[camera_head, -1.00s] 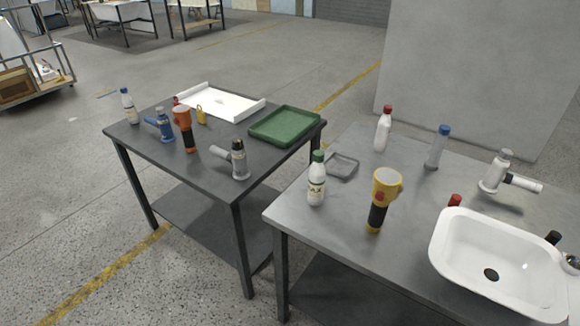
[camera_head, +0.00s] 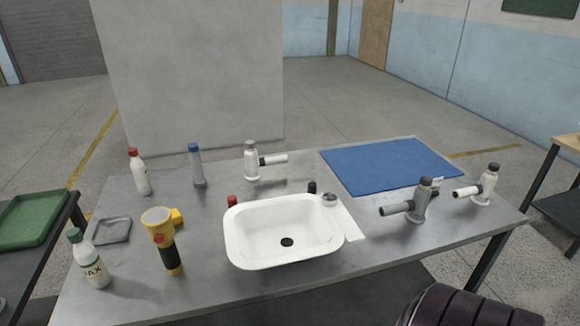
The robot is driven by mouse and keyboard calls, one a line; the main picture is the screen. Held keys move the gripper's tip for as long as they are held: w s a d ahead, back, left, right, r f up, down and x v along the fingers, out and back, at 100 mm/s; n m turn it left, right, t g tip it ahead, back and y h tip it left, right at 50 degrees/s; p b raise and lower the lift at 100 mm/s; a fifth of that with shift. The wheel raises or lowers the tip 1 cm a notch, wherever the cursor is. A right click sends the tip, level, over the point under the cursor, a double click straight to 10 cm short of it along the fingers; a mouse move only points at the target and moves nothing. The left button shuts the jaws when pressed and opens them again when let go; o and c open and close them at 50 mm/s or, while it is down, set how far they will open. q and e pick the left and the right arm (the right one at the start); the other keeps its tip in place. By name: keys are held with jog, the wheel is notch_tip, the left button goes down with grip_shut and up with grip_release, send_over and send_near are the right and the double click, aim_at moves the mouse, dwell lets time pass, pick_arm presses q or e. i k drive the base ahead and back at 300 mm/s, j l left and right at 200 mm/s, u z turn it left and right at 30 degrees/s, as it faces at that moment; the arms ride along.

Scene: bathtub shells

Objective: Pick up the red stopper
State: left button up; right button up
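A small red piece (camera_head: 232,201), which looks like the red stopper, stands on the grey metal table (camera_head: 120,275) just behind the left back corner of the white basin (camera_head: 240,245). Its lower part is hidden by the basin's rim. A similar small black piece (camera_head: 311,187) stands behind the basin's back right side. The basin has a dark drain hole (camera_head: 287,242) in its floor. Neither of my grippers is in view.
Bottles (camera_head: 139,172) and a yellow flashlight (camera_head: 163,240) stand left of the basin. Grey faucet-like fittings (camera_head: 420,200) stand to the right. A blue mat (camera_head: 385,165) lies at the back right. A ribbed dark object (camera_head: 465,310) shows at the bottom right edge.

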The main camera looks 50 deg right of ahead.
aim_at(232, 201)
jog(key=z, duration=1.45)
